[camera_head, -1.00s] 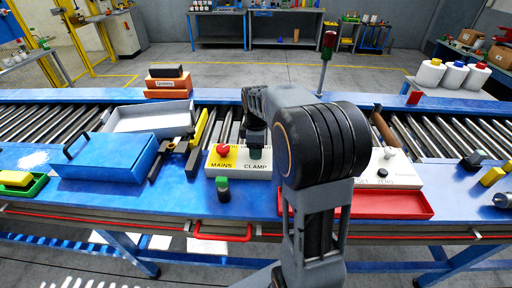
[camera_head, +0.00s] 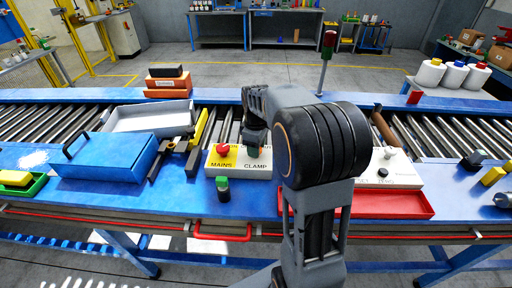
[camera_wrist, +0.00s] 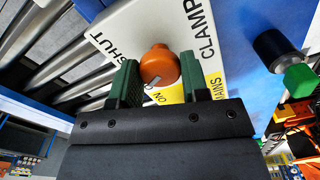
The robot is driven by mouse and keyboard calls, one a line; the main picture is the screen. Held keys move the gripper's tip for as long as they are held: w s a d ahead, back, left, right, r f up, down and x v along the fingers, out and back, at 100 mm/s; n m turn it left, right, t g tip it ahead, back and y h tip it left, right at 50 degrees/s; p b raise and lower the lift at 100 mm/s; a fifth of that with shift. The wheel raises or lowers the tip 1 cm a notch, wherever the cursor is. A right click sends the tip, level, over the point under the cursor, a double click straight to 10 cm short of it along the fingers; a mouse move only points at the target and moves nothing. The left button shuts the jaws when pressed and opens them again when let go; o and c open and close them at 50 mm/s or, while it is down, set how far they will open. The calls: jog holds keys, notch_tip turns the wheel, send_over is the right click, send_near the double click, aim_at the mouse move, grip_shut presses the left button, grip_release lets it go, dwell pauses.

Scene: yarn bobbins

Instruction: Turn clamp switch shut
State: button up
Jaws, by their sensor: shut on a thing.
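The control box (camera_head: 213,165) has a yellow MAINS side with a red knob (camera_head: 222,149) and a white CLAMP side. In the wrist view an orange knob with a grey mark, the clamp switch (camera_wrist: 160,66), stands by the words SHUT and CLAMP. My gripper (camera_head: 254,151) points down over the CLAMP side and hides this switch from the head view. In the wrist view my gripper (camera_wrist: 160,80) has its green fingers on either side of the knob, shut on it. Finger contact itself is hard to see.
A dark, green-topped object (camera_head: 222,188) stands in front of the box. A blue toolbox (camera_head: 108,156) is to the left. A red tray (camera_head: 398,205) and a white panel (camera_head: 395,172) are to the right. Roller conveyor (camera_head: 440,135) runs behind.

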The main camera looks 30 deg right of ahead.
jog(key=m, duration=1)
jog(key=shift+m, duration=2.1)
jog(key=o, duration=0.9)
jog(key=shift+b, duration=0.3)
notch_tip(320, 180, up, 14)
jog(key=shift+f, duration=0.1)
